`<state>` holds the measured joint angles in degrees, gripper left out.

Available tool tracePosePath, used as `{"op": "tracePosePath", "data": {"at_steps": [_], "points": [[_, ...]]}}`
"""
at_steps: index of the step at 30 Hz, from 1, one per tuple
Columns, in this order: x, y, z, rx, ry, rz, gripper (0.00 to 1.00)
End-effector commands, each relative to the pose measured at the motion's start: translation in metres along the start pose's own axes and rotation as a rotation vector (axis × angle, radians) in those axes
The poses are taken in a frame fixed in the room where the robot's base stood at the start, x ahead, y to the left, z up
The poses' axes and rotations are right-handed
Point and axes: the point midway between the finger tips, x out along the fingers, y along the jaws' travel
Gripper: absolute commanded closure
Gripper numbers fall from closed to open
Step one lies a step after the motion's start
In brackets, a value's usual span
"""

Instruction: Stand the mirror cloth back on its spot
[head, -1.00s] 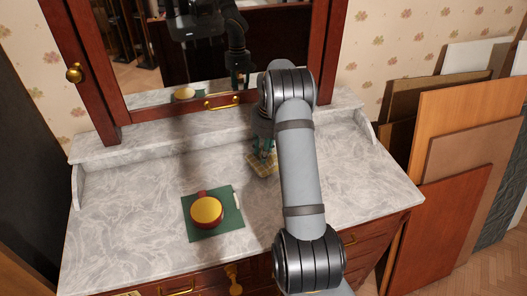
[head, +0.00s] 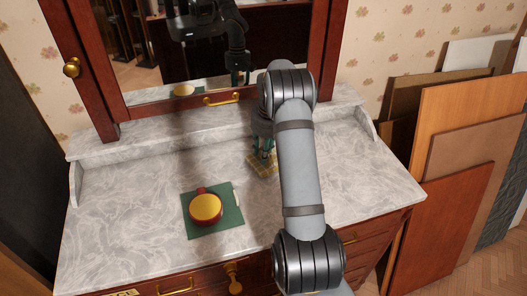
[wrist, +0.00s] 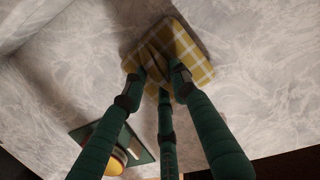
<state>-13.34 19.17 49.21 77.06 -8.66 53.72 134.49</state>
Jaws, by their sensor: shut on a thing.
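The mirror cloth appears to be the yellow-and-white checked piece (head: 262,169) on or just above the grey marble top, right of the green mat; I cannot tell whether it touches. In the wrist view it is a flat checked pad (wrist: 197,62) at the fingertips. My gripper (head: 263,154) points down at it, partly hidden by my arm in the head view. Its green fingers (wrist: 158,79) are closed in on the cloth and cover part of it. The green mat (head: 230,226) carries a round red tin with a yellow top (head: 206,209).
A small white strip (head: 236,200) lies at the mat's right edge. A raised marble shelf (head: 160,125) and a red-framed mirror (head: 153,96) stand behind. Marble is clear left of the mat. Boards (head: 470,135) lean at the right.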

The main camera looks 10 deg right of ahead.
Motion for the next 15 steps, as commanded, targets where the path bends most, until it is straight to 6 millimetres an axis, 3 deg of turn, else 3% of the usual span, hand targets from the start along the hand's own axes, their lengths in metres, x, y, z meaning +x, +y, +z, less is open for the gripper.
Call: {"op": "tracePosePath", "data": {"at_steps": [7, 8, 15], "points": [[0.0024, 0.0000, -0.0003, 0.000, 0.000, 0.000, 1.00], [0.0024, 0.0000, -0.0003, 0.000, 0.000, 0.000, 0.72], [0.0025, 0.0000, -0.0003, 0.000, 0.000, 0.000, 0.58]]}}
